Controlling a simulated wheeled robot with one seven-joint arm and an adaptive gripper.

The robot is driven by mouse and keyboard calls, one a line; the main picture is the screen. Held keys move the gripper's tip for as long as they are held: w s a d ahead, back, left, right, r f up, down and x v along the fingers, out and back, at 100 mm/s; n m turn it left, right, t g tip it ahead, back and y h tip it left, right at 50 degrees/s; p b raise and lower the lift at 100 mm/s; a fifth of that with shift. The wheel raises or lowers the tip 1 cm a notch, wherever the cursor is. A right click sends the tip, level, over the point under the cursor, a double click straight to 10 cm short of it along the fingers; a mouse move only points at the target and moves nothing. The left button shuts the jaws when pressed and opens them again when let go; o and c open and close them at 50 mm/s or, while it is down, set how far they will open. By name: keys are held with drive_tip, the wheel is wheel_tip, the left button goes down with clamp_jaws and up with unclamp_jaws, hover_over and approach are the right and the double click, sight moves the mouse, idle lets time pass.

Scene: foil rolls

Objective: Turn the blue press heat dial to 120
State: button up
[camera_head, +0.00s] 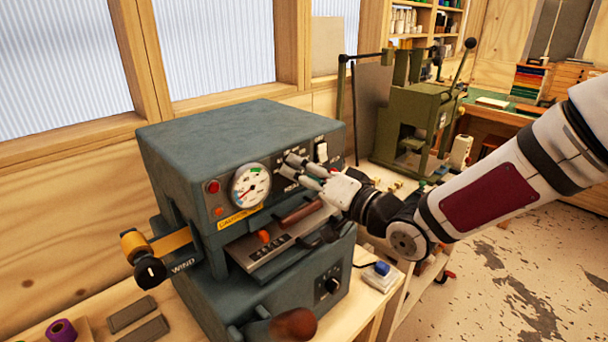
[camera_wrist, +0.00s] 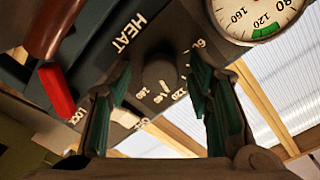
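The blue press (camera_head: 195,140) stands on the bench in the head view, with a round gauge (camera_head: 250,186) on its front. My gripper (camera_head: 299,170) is at the upper right of this front and hides the heat dial there. My gripper (camera_wrist: 160,95) is open, one finger on each side of the dial, with visible gaps. A small white mark shows on the dial, but I cannot tell its exact reading.
The gauge (camera_wrist: 262,12) also shows in the wrist view, as does a red-ended lever (camera_wrist: 57,90) near the word LOCK. Below the panel are a brown handle (camera_head: 300,214) and a lower dark knob (camera_head: 332,285). A green machine (camera_head: 412,120) stands behind at right.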

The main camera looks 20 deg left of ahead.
drive_tip(key=v, duration=1.2)
drive_tip(key=shift+f, duration=0.15)
